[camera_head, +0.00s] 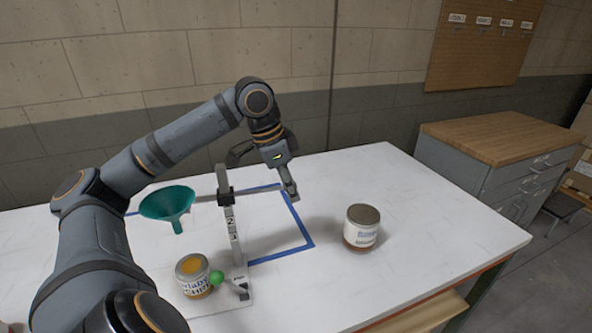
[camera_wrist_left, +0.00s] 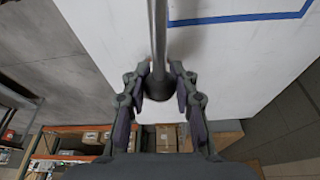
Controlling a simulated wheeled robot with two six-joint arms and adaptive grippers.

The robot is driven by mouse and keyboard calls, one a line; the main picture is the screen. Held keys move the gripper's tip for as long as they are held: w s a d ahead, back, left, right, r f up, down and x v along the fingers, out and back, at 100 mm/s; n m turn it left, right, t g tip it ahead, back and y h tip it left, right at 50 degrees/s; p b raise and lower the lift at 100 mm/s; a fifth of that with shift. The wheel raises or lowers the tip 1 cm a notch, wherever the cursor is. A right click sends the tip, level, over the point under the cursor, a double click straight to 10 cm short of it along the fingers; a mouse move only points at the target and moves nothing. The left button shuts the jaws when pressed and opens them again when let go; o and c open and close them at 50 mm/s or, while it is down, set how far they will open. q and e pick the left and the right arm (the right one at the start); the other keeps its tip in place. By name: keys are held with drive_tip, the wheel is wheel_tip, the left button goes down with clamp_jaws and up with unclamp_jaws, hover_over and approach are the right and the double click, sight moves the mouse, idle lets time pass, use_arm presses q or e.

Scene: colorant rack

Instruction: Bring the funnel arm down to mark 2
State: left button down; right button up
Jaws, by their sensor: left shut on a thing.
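A teal funnel (camera_head: 168,204) hangs on the left end of the grey funnel arm (camera_head: 261,189). A dark sliding block (camera_head: 225,197) carries the arm on an upright post (camera_head: 236,250). Marks 2 (camera_head: 230,221) and 3 show on the post below the block; any mark behind it is hidden. My left gripper (camera_head: 289,188) is at the arm's right end. In the left wrist view the gripper (camera_wrist_left: 162,100) is shut on the rounded end of the funnel arm (camera_wrist_left: 158,45). My right gripper is not in view.
An open tin with yellow contents (camera_head: 193,276) stands below the funnel. A green knob (camera_head: 217,278) is at the post's foot. A closed tin (camera_head: 361,228) stands to the right on the white table (camera_head: 430,240). Blue tape (camera_head: 304,230) marks the tabletop.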

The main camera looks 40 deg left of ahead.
use_arm(q)
drive_tip(key=shift+d+f+b, duration=0.25)
drive_tip(key=shift+f+b, duration=0.35)
drive_tip(key=shift+f, duration=0.2)
drive_tip(key=shift+a, duration=0.35)
drive_tip(key=shift+d+f+b, duration=0.1)
drive_tip(key=shift+f+b, duration=0.8)
drive_tip(key=shift+f, duration=0.1)
drive_tip(key=shift+f+b, duration=0.25)
drive_tip(key=shift+b, duration=0.05)
drive_tip(key=c, duration=1)
unclamp_jaws()
drive_tip(key=shift+o, duration=0.2)
